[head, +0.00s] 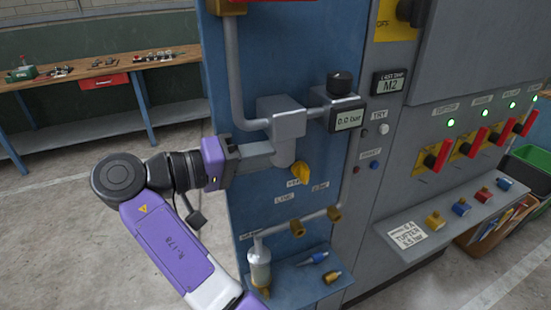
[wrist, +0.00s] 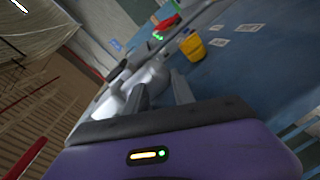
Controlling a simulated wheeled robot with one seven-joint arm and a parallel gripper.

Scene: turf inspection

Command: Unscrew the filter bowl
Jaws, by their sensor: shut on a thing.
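The filter (head: 281,118) is a grey block on the pipework of the blue panel in the head view. Its grey bowl (head: 285,152) hangs below it, and it appears still fitted to the block. My gripper (head: 268,153) comes in from the left and is shut on the bowl. In the wrist view, my two grey fingers (wrist: 160,92) point at the grey bowl (wrist: 146,78), whose far side is hidden. A yellow valve handle (head: 300,173) sits just right of and below the bowl; it also shows in the wrist view (wrist: 193,46).
A gauge (head: 348,119) right of the filter reads 0.0 bar. A clear jar (head: 259,272) and loose fittings (head: 314,258) are low on the panel. Red levers (head: 437,157) line the grey cabinet at right. A workbench (head: 100,70) stands back left; the floor between is clear.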

